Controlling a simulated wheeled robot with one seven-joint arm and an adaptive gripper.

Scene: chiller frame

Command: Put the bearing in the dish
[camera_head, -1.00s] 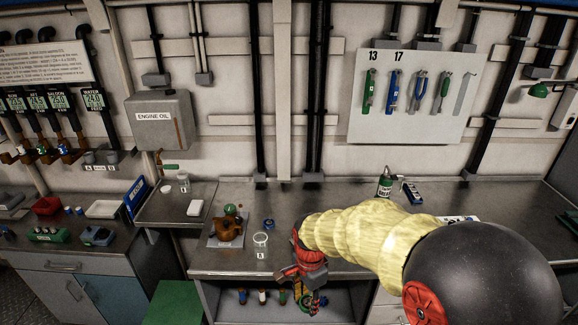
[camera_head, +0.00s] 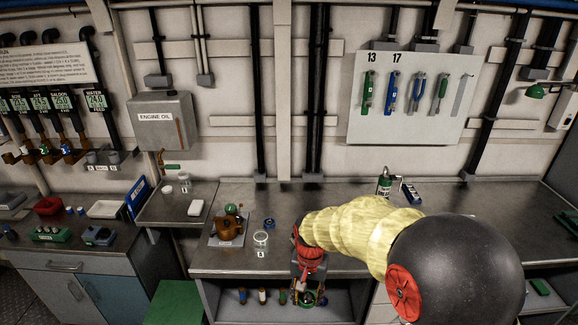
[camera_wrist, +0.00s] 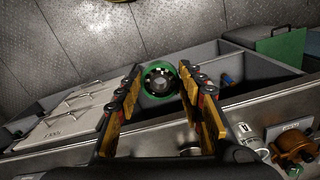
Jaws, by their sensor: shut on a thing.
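The bearing (camera_wrist: 160,79) is a green-rimmed ring with a dark and metallic centre. In the wrist view it sits between my fingertips, and my gripper (camera_wrist: 159,72) is shut on it. In the head view the bearing (camera_head: 308,299) is partly hidden by my gripper (camera_head: 309,290), which hangs at the front of the bench by the open shelf.
A brown part with a green knob (camera_head: 229,228) stands left of the clear container, and a small blue ring (camera_head: 269,223) lies behind it. Several small bottles stand in the shelf (camera_head: 221,312). The bench's front edge is close to my gripper.

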